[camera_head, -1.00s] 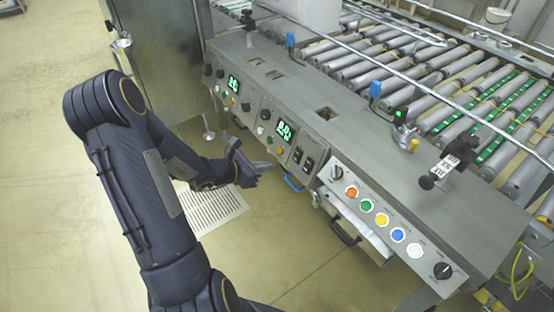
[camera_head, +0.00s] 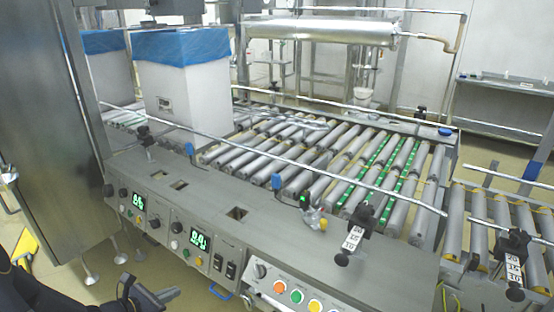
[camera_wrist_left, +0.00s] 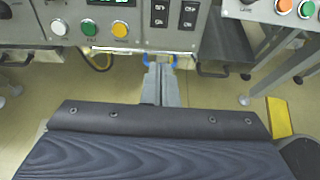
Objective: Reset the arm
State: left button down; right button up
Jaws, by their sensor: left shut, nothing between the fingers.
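My left gripper (camera_head: 167,295) is at the bottom left of the head view, low in front of the machine's control panel. Its fingers are together with nothing between them. In the left wrist view the closed fingers (camera_wrist_left: 160,85) point toward the machine's front, below the buttons and switches. A dark part of my arm fills the bottom of that view. My right gripper is not in either view.
The control panel (camera_head: 200,220) with displays, switches and coloured buttons runs along the machine's front. Behind it is a roller conveyor (camera_head: 310,165). White boxes with blue liners (camera_head: 180,47) stand at the back left. Floor is free below the panel.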

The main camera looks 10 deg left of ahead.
pick_arm(q)
jog(key=s+d+r+m+g+h, duration=0.2)
jog(key=d+r+m, duration=0.4)
jog(key=d+m, duration=0.1)
jog(key=s+d+r+m+g+h, duration=0.2)
jog(key=s+d+r+m, duration=0.1)
jog(key=d+r+m, duration=0.3)
jog(key=s+d+r+m+g+y, duration=0.1)
jog(key=s+d+r+m+y, duration=0.15)
jog(key=s+m, duration=0.5)
jog(key=s+d+r+m+g+y, duration=0.1)
jog(key=s+r+m+y, duration=0.15)
jog(key=s+m, duration=0.55)
notch_tip(320, 180, up, 21)
jog(key=w+m+p, duration=0.1)
jog(key=p, duration=2.2)
jog(key=shift+r, duration=0.15)
jog(key=c, duration=2.1)
grip_release()
jog(key=shift+a, duration=0.1)
jog(key=shift+c, duration=0.2)
